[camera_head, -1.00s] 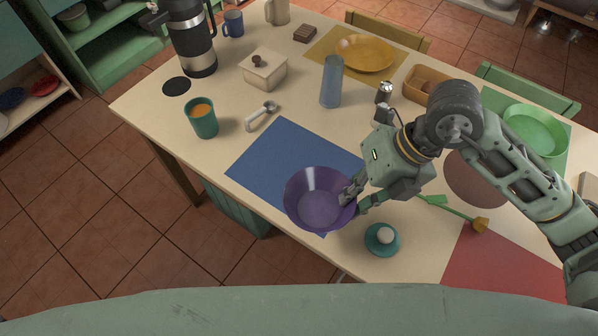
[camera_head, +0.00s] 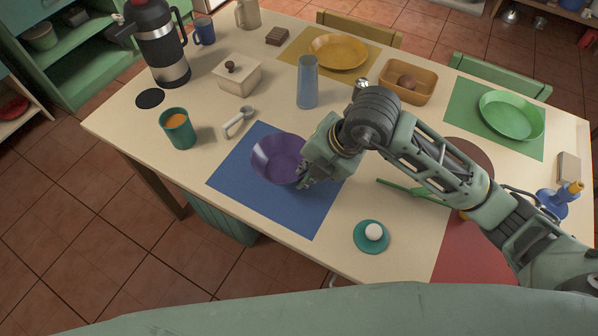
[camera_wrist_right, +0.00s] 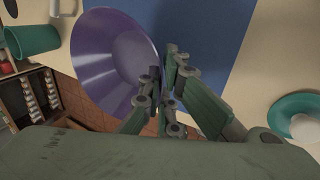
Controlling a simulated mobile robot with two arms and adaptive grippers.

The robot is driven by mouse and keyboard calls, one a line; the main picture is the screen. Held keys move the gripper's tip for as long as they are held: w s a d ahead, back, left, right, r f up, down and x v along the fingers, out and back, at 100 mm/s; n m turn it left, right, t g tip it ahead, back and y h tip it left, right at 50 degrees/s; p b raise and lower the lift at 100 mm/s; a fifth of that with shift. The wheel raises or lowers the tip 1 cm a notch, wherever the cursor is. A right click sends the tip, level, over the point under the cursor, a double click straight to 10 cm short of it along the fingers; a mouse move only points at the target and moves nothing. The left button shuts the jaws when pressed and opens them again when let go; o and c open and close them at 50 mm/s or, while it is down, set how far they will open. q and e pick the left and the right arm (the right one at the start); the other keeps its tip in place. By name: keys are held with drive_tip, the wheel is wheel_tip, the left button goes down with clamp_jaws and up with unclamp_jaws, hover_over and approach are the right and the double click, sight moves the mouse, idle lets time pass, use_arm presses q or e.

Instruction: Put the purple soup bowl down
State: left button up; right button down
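The purple soup bowl (camera_head: 276,158) is over the middle of the blue placemat (camera_head: 318,217). I cannot tell whether its base touches the mat. My right gripper (camera_head: 302,180) is at the bowl's right side, its fingers partly hidden by the wrist in the head view. In the right wrist view, the bowl (camera_wrist_right: 110,62) is at the left, and the fingers of the right gripper (camera_wrist_right: 161,82) close around its rim. The blue mat (camera_wrist_right: 205,25) shows beside it. My left gripper is not in view.
An orange-filled teal cup (camera_head: 180,130) and a white-handled utensil (camera_head: 238,122) are left of the mat. A blue-grey cylinder (camera_head: 307,84) stands behind it. A teal dish with a white ball (camera_head: 371,237) is to the front right. The mat's front and left parts are bare.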

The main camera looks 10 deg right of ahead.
drive_tip(key=shift+w+a+f, duration=0.5)
drive_tip(key=shift+w+a, duration=0.1)
drive_tip(key=shift+w, duration=0.25)
drive_tip(key=shift+w+f, duration=0.1)
drive_tip(key=shift+f, duration=2)
drive_tip(key=c, duration=2)
unclamp_jaws()
drive_tip(key=v, duration=1.2)
